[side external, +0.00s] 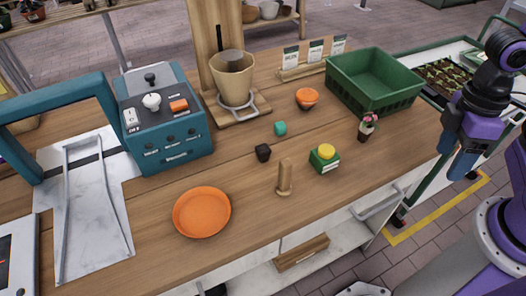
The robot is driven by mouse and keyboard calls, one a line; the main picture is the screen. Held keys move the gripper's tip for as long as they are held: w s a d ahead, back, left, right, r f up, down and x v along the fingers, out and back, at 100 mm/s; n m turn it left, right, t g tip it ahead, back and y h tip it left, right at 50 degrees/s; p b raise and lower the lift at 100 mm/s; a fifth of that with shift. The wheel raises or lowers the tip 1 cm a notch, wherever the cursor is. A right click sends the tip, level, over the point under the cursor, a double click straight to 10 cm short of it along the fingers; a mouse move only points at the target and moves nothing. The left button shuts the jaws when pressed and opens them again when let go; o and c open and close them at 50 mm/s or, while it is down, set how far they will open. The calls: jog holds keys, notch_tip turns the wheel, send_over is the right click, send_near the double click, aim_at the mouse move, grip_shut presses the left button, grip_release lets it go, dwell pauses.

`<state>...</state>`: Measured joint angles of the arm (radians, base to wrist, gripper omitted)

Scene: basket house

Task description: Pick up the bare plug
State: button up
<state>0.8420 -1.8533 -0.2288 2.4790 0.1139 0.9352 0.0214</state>
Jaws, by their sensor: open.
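A small black cube (263,152), which looks like a bare plug with no plant on it, sits on the middle of the wooden table (330,215). A small teal block (280,128) lies just behind it, apart from it. My gripper (460,174) hangs at the right, beyond the table's right edge and far from the black cube. Its blue fingers point down and hold nothing that I can see. The gap between them is hard to make out from this side.
An upright wooden peg (285,177), a green box with yellow top (324,158), an orange plate (202,212) and a small flower pot (367,127) stand nearby. Behind are an orange bowl (307,98), a green crate (375,82) and a funnel stand (233,80). A teal machine (165,125) stands left.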

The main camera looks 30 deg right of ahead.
jog(key=w+a+f+m+g+y, duration=0.1)
jog(key=w+a+m+y, duration=0.2)
jog(key=w+m, duration=0.2)
jog(key=w+a+f+m+g+y, duration=0.1)
jog(key=w+a+m+y, duration=0.3)
jog(key=m, duration=0.5)
jog(key=w+a+f+m+g+y, duration=0.1)
jog(key=w+a+f+m+y, duration=0.1)
jog(key=w+m, duration=0.5)
jog(key=shift+w+a+m+g+y, duration=0.3)
jog(key=shift+w+a+y, duration=0.35)
jog(key=shift+a, duration=0.25)
jog(key=w+d+f+m+t+y, duration=0.25)
jog(key=w+m+t, duration=0.25)
jog(key=w+m, duration=0.3)
send_near(263, 148)
jog(key=shift+n, duration=0.4)
jog(key=x, duration=1)
jog(key=shift+f, duration=0.3)
jog(key=shift+c, duration=0.3)
jog(key=c, duration=1)
